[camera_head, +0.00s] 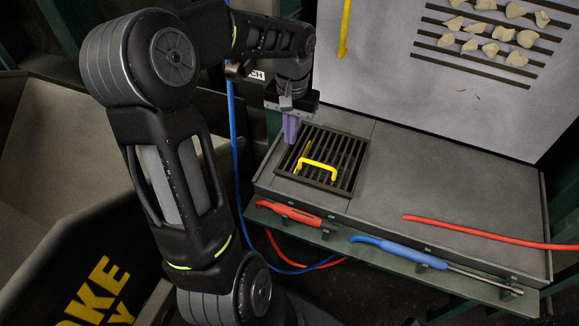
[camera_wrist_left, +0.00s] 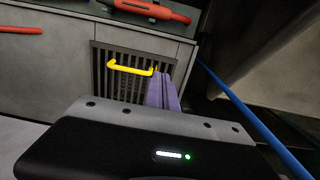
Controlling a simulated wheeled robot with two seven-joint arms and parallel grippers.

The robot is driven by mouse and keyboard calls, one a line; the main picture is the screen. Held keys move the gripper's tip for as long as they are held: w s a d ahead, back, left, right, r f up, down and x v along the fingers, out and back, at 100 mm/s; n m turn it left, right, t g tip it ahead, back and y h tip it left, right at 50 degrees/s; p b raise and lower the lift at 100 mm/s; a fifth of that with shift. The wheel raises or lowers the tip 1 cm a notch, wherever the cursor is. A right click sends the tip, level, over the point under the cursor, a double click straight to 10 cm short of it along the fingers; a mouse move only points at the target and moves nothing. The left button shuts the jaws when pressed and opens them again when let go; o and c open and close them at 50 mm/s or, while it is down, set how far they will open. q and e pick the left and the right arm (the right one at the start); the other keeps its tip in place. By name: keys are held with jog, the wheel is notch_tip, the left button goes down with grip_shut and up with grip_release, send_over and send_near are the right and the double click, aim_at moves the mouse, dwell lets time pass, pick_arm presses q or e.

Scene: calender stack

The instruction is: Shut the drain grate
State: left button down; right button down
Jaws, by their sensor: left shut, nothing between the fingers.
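The drain grate (camera_head: 346,169) is a dark slatted panel with a yellow handle (camera_head: 318,164), set at the left end of the grey bench top. It looks flat or nearly flat; I cannot tell whether it is fully seated. The grate also shows in the left wrist view (camera_wrist_left: 105,80), with its yellow handle (camera_wrist_left: 128,69). My left gripper (camera_head: 290,130), with purple fingers, is shut and empty over the grate's far left corner, beside the handle. The purple fingers (camera_wrist_left: 163,90) hide part of the grate in the wrist view. My right gripper is not in view.
Red-handled (camera_head: 290,213) and blue-handled (camera_head: 400,253) tools lie on the bench's front ledge. A red bar (camera_head: 490,233) lies at the right. A grey panel with slots and pale lumps (camera_head: 485,40) stands behind. A blue hose (camera_head: 233,130) runs left of the bench. The bench's middle is clear.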

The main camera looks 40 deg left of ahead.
aim_at(289, 175)
pick_arm(q)
jog(key=f, duration=0.9)
jog(key=f+p, duration=0.1)
jog(key=f, duration=0.3)
jog(key=shift+s+d+f, duration=0.1)
jog(key=shift+s+f, duration=0.05)
jog(key=shift+s, duration=0.15)
